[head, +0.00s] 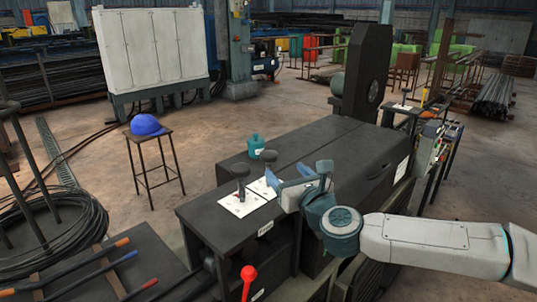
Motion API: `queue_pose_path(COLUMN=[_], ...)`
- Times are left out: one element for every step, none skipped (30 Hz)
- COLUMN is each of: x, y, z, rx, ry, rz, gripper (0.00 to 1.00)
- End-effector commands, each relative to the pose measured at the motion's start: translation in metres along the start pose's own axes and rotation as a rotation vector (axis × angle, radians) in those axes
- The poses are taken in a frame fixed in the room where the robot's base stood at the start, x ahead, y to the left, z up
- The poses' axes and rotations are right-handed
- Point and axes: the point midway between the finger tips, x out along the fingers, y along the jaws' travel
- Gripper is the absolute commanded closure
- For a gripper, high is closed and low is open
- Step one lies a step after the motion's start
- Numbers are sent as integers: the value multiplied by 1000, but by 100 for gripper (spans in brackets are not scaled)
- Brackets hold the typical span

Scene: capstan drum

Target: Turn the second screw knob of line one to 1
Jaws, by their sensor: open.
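Two dark upright knobs stand on white label plates on top of the long dark machine cabinet (330,150) in the head view. The nearer knob (240,176) stands to the left on its plate (238,205). The farther knob (269,158) stands behind and to the right, its base partly hidden by my gripper. The markings are too small to read, and I cannot tell which knob is the second of line one. My gripper (284,175) has blue fingers spread apart. It is over the cabinet top, just right of the plates, with nothing seen between the fingers.
A teal container (256,146) stands behind the knobs. A red-balled lever (248,273) rises in front of the cabinet. A stool with a blue helmet (146,125) stands to the left, near coiled cable (50,235). A large dark upright housing (362,72) is at the cabinet's far end.

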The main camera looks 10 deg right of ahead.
Motion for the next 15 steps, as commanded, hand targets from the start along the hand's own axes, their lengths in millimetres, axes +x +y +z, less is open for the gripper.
queue_pose_path(x=[10, 15, 22, 27, 32, 39, 44, 49, 56, 61, 66, 73, 77, 82, 87], y=[1, 1, 1, 1, 1, 1, 1, 1, 1, 1, 1, 1, 1, 1, 1], z=[-1, -1, -1, -1, -1, -1, -1, -1, 0, -1, 0, -1, 0, 0, -1], rx=[0, 0, -1, -1, -2, -1, -1, -1, -2, -2, -1, 0, 0, 0, -1], ry=[0, 1, 0, 0, 0, 1, 1, 1, 0, 0, 0, 1, 1, 1, 1], rz=[2, 3, 3, 2, 1, 1, 1, 2, 2, 2, 2, 2, 2, 1, 1], gripper=[33, 33, 33, 33, 33, 33, 33, 33, 33, 33, 33, 33, 33, 33, 33])
